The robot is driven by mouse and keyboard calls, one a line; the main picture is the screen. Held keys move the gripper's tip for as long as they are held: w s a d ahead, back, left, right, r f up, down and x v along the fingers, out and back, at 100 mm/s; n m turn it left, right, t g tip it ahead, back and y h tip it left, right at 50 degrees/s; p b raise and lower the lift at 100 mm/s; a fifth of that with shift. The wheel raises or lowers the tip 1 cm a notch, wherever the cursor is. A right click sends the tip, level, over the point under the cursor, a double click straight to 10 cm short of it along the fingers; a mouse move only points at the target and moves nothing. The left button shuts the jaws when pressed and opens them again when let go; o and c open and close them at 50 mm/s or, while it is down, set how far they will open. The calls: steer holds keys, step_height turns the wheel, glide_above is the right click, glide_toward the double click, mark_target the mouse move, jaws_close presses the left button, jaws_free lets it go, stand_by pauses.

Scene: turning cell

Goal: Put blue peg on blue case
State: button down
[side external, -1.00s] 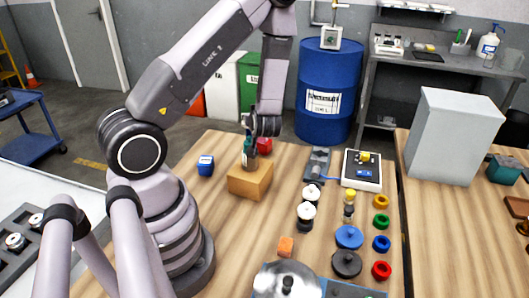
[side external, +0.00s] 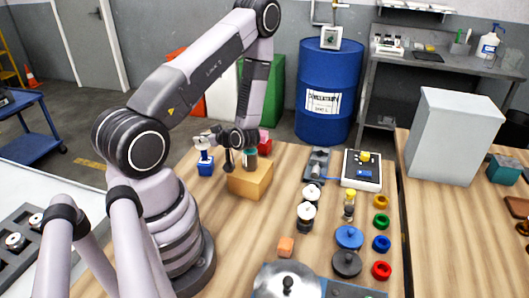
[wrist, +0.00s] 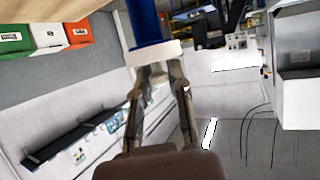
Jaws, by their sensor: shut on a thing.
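The blue peg (wrist: 143,25) has a white collar (wrist: 153,53). My gripper (wrist: 155,78) is shut on it, with both fingertips at the collar in the wrist view. I cannot tell whether the peg touches the case.
Black-and-white pegs (side external: 307,213) and coloured rings (side external: 381,243) lie to the right. The table in front of the box is mostly clear.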

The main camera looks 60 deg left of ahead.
steer(key=shift+f, duration=0.2)
steer(key=c, duration=1)
jaws_free()
steer(key=shift+c, duration=0.2)
steer(key=shift+w+d+r, duration=0.15)
steer(key=shift+d+r, duration=0.05)
steer(key=v, duration=1.1)
steer(key=shift+d, duration=0.25)
